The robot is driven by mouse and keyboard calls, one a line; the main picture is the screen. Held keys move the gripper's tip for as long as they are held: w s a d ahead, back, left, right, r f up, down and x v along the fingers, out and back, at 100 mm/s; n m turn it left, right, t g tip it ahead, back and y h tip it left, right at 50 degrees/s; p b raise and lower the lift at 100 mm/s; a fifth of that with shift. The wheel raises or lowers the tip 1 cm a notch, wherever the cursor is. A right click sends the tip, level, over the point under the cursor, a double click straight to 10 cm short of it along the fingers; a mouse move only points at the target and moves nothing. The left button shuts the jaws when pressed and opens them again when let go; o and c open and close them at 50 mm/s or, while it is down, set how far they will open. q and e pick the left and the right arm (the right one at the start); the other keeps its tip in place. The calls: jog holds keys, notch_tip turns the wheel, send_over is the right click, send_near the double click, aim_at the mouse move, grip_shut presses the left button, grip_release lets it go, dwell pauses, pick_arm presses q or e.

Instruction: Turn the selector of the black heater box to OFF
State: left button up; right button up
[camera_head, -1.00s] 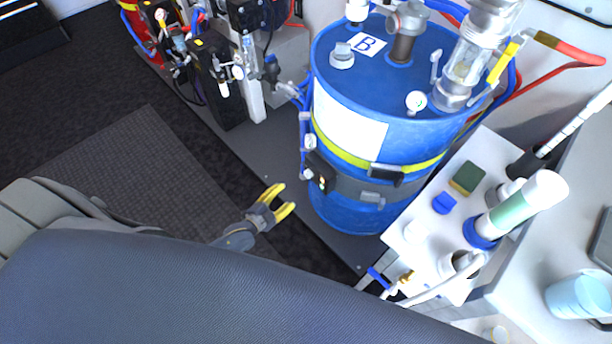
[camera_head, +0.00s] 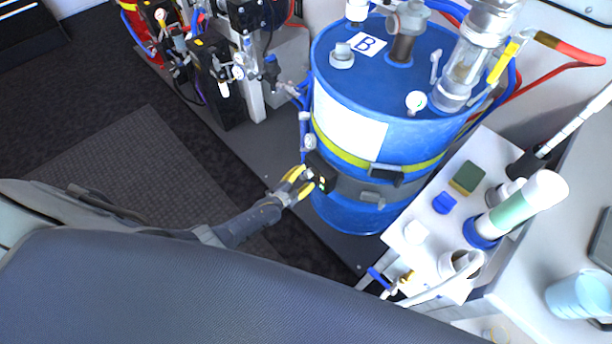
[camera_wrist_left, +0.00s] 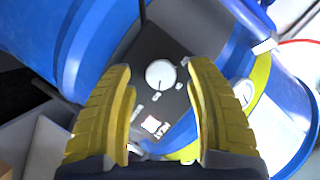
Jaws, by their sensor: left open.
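The black heater box (camera_head: 320,172) sits on the dark band around the blue drum's lower half. In the left wrist view the box face (camera_wrist_left: 150,48) fills the middle, with a round white selector knob (camera_wrist_left: 160,74) bearing a small dark mark near its edge. A small red-and-white switch (camera_wrist_left: 152,124) lies below the knob. My left gripper (camera_head: 302,181) is at the box in the head view. Its yellow fingers (camera_wrist_left: 160,110) are open, one on each side of the knob in the picture, with no visible contact. The selector's lettering is too small to read. My right gripper is not in view.
The blue drum (camera_head: 365,210) stands beside a white bench (camera_head: 400,247) holding a sponge (camera_head: 467,178) and a white-green cylinder (camera_head: 520,208). Black pump equipment (camera_head: 212,80) stands at the back left. Dark floor (camera_head: 110,170) is clear on the left.

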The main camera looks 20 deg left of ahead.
pick_arm(q)
jog(key=shift+w+d+f, duration=0.15)
jog(key=shift+w+d, duration=0.05)
jog(key=shift+w, duration=0.45)
jog(key=shift+c, duration=0.3)
grip_shut()
